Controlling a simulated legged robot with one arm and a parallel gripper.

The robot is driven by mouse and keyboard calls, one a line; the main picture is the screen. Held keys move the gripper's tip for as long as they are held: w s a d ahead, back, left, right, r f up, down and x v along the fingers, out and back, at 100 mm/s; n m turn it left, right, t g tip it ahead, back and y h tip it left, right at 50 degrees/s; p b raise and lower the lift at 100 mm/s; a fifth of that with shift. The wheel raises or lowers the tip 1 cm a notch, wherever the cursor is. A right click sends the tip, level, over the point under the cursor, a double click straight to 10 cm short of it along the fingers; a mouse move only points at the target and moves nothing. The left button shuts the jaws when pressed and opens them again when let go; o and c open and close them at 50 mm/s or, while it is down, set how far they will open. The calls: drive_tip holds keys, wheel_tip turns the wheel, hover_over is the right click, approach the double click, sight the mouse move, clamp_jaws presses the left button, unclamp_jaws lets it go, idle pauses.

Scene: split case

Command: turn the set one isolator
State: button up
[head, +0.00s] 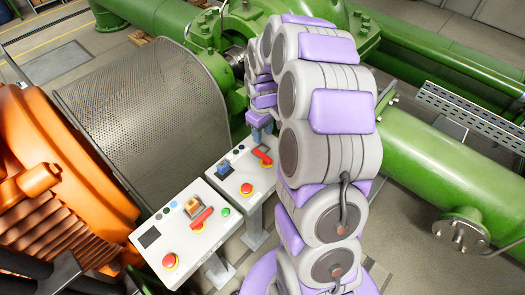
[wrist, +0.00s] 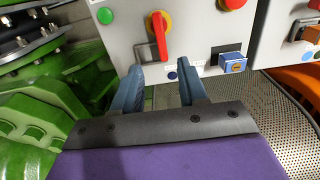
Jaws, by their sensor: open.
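Two grey control panels each carry an isolator with a red handle; no readable label shows which is set one. The farther panel (head: 225,190) has a red handle (head: 264,158). In the wrist view this handle (wrist: 158,35) points up and down in the picture on a yellow plate, just beyond my fingertips. The nearer panel (head: 165,222) has another red handle (head: 203,217), lying slantwise. My gripper (head: 259,135) is above the farther panel, partly hidden by my arm. In the wrist view my gripper (wrist: 162,76) is open, with nothing between its blue-grey fingers.
The farther panel also has a blue block (wrist: 232,63), a green button (wrist: 105,15) and a red button (head: 247,188). The nearer panel has an orange block (head: 192,205). A mesh guard (head: 150,110), an orange motor (head: 60,190) and green pipework (head: 430,170) stand close around.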

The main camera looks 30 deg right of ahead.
sight(262, 154)
wheel_tip(262, 154, down, 10)
drive_tip(key=shift+f+b, duration=0.2)
drive_tip(key=shift+b, duration=0.1)
drive_tip(key=shift+a, duration=0.1)
clamp_jaws()
idle(0.3)
